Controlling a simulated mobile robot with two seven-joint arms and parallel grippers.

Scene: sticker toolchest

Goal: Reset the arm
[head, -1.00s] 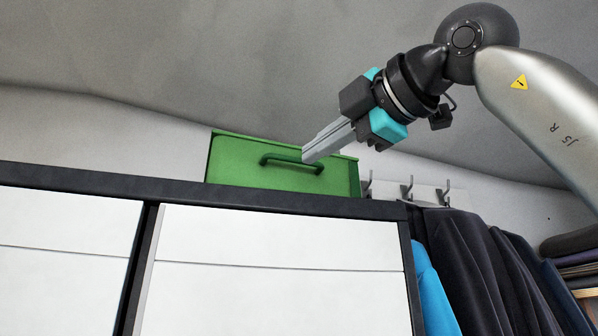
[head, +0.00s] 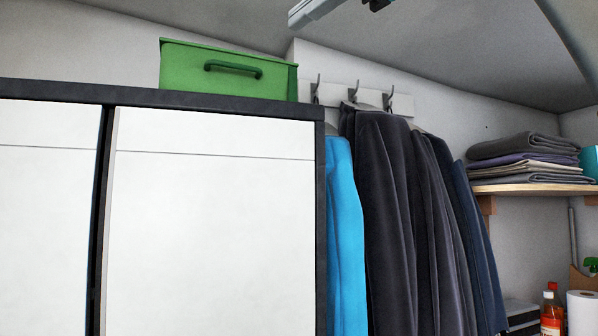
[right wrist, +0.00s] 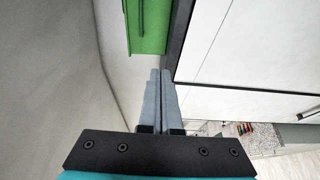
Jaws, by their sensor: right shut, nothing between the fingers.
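My right gripper (head: 318,8) shows only in part at the top edge of the head view, to the right of and above the green toolchest. In the right wrist view its two grey fingers (right wrist: 160,100) are together with nothing between them. The green toolchest (head: 225,75), with a dark green handle on its front, sits on top of the white cabinet (head: 215,230). Its green side also shows at the top of the right wrist view (right wrist: 148,28), apart from the fingers. My left gripper is in neither view.
Dark jackets (head: 385,200) and a blue garment (head: 345,230) hang from a hook rail (head: 365,98) right of the cabinet. A wooden shelf (head: 535,188) with folded cloths (head: 525,155) is at the far right. Bottles (head: 552,310) and a paper roll (head: 580,312) stand below it.

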